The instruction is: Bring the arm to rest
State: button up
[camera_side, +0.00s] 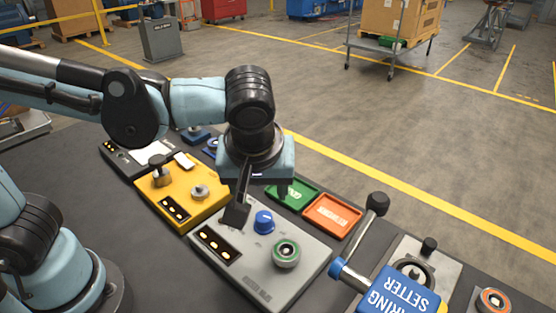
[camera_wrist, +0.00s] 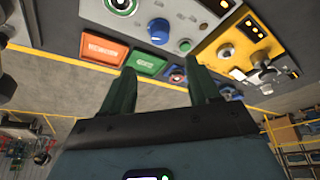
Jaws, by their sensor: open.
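My gripper (camera_side: 259,204) hangs from my bent arm over the back edge of the grey rotor stand (camera_side: 258,287), fingers pointing down. In the wrist view my gripper (camera_wrist: 163,82) shows two dark green fingers spread apart, with nothing between them. The grey stand carries a blue knob (camera_side: 264,222) and a green-rimmed round part (camera_side: 286,252). The blue knob also shows in the wrist view (camera_wrist: 159,31), beyond the fingertips. I cannot tell the exact height of the fingertips above the stand.
A yellow stand (camera_side: 207,207) with knobs is left of my gripper. A green tray (camera_side: 300,196) and an orange tray (camera_side: 333,215) lie close on the right. A blue setter press (camera_side: 402,293) with a raised lever (camera_side: 376,203) stands front right. Open floor lies beyond the bench.

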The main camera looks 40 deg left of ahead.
jog(key=a+f+m+t+h, duration=0.1)
jog(key=a+m+t+h, duration=0.2)
jog(key=a+m, duration=0.5)
jog(key=a+t, duration=0.1)
jog(key=a, duration=0.5)
jog(key=shift+a+f, duration=0.3)
